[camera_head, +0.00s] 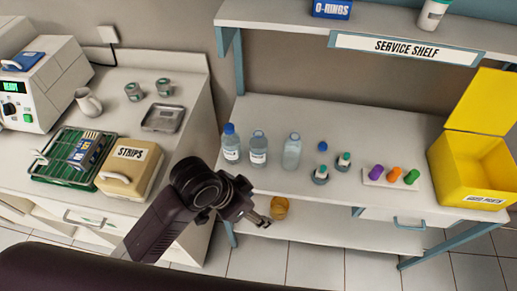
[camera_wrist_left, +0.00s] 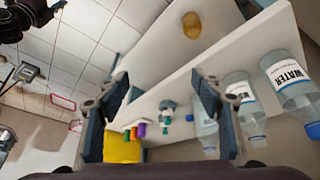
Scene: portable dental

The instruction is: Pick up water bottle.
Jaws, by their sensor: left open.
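Three clear bottles stand upright in a row on the service bench. The left water bottle (camera_head: 231,145) has a blue cap; the middle bottle (camera_head: 258,150) and right bottle (camera_head: 291,152) look clear-topped. In the left wrist view, two bottles show WATER labels, the nearest water bottle (camera_wrist_left: 292,88) at the right edge and another water bottle (camera_wrist_left: 245,105) beside it. A third bottle (camera_wrist_left: 203,130) is partly behind a finger. My left gripper (camera_head: 262,219) is open and empty, in front of the bench and apart from the bottles. A dark jointed part, possibly my right gripper (camera_wrist_left: 28,14), shows at the top left.
Small vials (camera_head: 320,175), a blue cap (camera_head: 323,146) and a tray of coloured pieces (camera_head: 392,180) sit right of the bottles. A yellow bin (camera_head: 470,165) stands at the right end. An amber jar (camera_head: 280,207) is on the lower shelf. A STRIPS box (camera_head: 130,172) is left.

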